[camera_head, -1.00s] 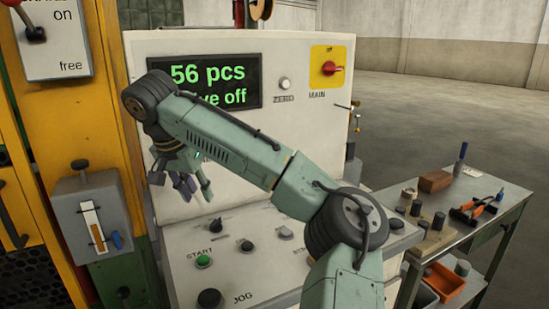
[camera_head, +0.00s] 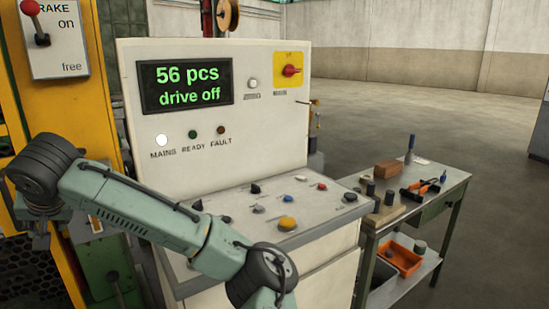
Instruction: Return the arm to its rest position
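My pale green arm (camera_head: 130,205) crosses the lower left of the view, bent, with a dark elbow joint at the bottom and a dark wrist joint at the left. My gripper hangs below the wrist, in front of the yellow frame. Its fingers cannot be made out, so I cannot tell whether it is open or shut. No held thing shows.
The control cabinet (camera_head: 215,60) stands close behind my arm; its display (camera_head: 187,85) reads "56 pcs, drive off". Its sloped button panel (camera_head: 285,205) is partly covered. The yellow frame (camera_head: 90,100) is at left, a tool table (camera_head: 455,180) at right. Open floor lies beyond.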

